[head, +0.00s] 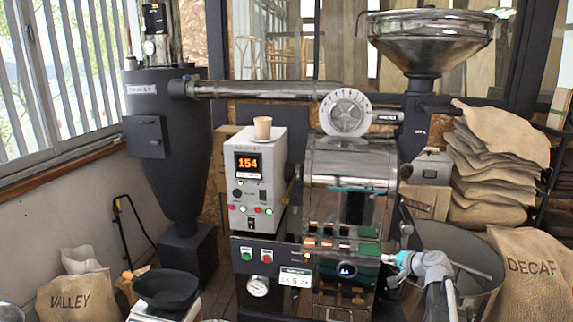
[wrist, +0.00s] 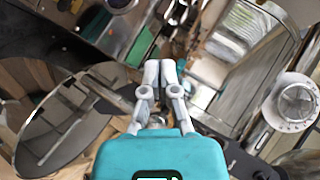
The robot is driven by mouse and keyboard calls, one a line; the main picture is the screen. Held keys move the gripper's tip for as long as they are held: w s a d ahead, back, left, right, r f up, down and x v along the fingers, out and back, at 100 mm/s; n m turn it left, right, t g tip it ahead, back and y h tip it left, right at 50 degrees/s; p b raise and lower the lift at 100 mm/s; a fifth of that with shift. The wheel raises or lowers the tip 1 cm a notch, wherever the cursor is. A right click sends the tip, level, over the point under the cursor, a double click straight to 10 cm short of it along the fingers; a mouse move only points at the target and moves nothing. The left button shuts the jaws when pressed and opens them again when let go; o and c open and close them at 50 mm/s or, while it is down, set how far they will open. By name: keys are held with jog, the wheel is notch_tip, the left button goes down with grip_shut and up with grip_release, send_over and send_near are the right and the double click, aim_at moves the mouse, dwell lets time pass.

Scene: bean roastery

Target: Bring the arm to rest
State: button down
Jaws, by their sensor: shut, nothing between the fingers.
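My gripper (head: 386,259) is in front of the right side of the roaster's lower front, with its fingers pointing left towards the machine. In the wrist view the two grey fingers (wrist: 160,68) are together and empty beyond the teal gripper body. My arm runs down and right from the gripper, in front of the round cooling bin. I cannot tell whether the fingers touch the roaster.
The roaster's drum front (head: 348,190) and control box (head: 257,185) stand close left of my gripper. The cooling bin (head: 455,240) is just right. A DECAF sack (head: 530,275) stands at far right. A black scale pan (head: 168,288) is at lower left.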

jog(key=s+a+f+n+g+h, duration=0.1)
jog(key=s+a+f+n+g, duration=0.4)
jog(key=s+a, duration=0.6)
jog(key=s+a+f+n+g+h+p, duration=0.1)
jog(key=s+a+g+h, duration=0.1)
jog(key=s, duration=0.4)
jog(key=s+a+f+n+g+h+p, duration=0.1)
jog(key=s+a+n+g+h, duration=0.1)
jog(key=s, duration=0.4)
jog(key=shift+s+a+f+g+h, duration=0.45)
jog(key=shift+g+h, duration=0.15)
jog(key=shift+g, duration=0.3)
jog(key=shift+w, duration=0.1)
